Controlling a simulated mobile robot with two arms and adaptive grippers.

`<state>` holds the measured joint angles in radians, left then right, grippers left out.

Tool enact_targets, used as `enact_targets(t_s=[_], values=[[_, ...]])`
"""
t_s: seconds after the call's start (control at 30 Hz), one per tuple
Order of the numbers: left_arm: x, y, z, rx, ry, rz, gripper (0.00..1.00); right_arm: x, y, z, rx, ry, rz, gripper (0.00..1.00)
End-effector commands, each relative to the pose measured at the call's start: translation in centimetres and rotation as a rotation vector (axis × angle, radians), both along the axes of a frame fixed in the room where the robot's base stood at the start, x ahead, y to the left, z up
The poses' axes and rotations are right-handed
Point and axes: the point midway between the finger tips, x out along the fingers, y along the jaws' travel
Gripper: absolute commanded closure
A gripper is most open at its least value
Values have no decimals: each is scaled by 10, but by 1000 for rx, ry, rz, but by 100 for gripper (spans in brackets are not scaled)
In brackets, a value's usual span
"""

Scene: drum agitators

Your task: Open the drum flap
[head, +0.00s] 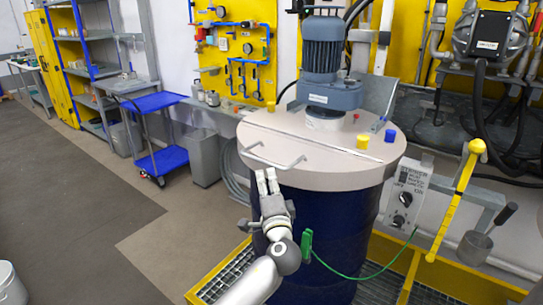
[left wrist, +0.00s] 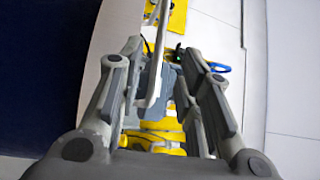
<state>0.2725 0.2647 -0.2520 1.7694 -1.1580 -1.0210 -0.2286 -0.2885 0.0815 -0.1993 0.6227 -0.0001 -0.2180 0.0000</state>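A dark blue drum (head: 325,225) stands upright with a pale round lid (head: 340,172). The front part of the lid is a flap, bounded by a straight seam, and lies flat and closed. A thin pale bar handle (head: 290,166) is on its front left; it also shows in the left wrist view (left wrist: 157,75). My left gripper (head: 266,176) is just below and in front of the handle, fingers pointing up toward it. In the left wrist view its fingers (left wrist: 162,55) are apart, with the bar seen between them. I cannot tell whether they touch it. My right gripper is not in view.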

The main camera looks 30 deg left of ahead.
Motion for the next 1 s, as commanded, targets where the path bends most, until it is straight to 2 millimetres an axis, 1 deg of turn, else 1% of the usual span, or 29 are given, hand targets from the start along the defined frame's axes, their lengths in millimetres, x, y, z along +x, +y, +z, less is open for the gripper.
enact_targets(t_s=[0.03, 0.1, 0.23, 0.37, 0.5, 0.6, 0.67, 1.0], values=[[6, 6, 4, 2, 1, 2, 67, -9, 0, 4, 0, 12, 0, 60], [15, 15, 7, 1, 1, 3, 67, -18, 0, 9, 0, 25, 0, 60], [34, 31, 10, 0, 2, 2, 67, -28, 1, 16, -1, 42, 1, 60], [51, 45, 12, 0, 3, 2, 67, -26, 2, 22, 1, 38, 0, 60], [64, 56, 12, -1, 3, 1, 67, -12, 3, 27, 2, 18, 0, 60], [70, 61, 13, -2, 2, 0, 67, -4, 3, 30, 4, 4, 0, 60], [72, 63, 13, -3, 3, -1, 67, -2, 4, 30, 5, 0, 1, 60], [74, 64, 12, -3, 2, -2, 67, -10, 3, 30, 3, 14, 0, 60]])
